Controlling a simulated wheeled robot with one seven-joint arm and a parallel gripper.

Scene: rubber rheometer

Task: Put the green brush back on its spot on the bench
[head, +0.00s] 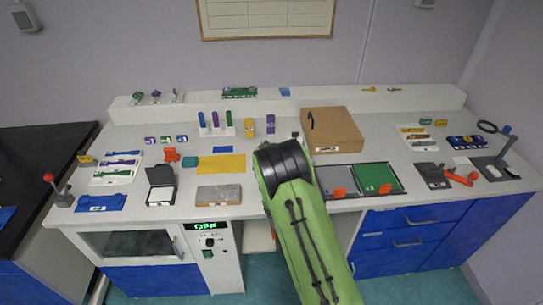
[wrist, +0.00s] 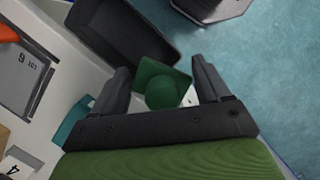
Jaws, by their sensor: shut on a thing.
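The green brush (wrist: 162,90), with a round knob on a flat squarish part, sits between the fingers of my gripper (wrist: 163,82) in the wrist view. My gripper is shut on it. A white surface shows under and beside the brush; I cannot tell whether they touch. In the head view my green arm reaches over the middle front of the bench (head: 280,148) and hides both gripper and brush. I cannot make out the brush's spot on the bench.
A dark open box (wrist: 125,40) lies close beyond the gripper in the wrist view, with teal floor (wrist: 265,70) to its right. In the head view a cardboard box (head: 332,130) and a green plate (head: 376,178) stand right of my arm; a grey block (head: 218,194) lies left.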

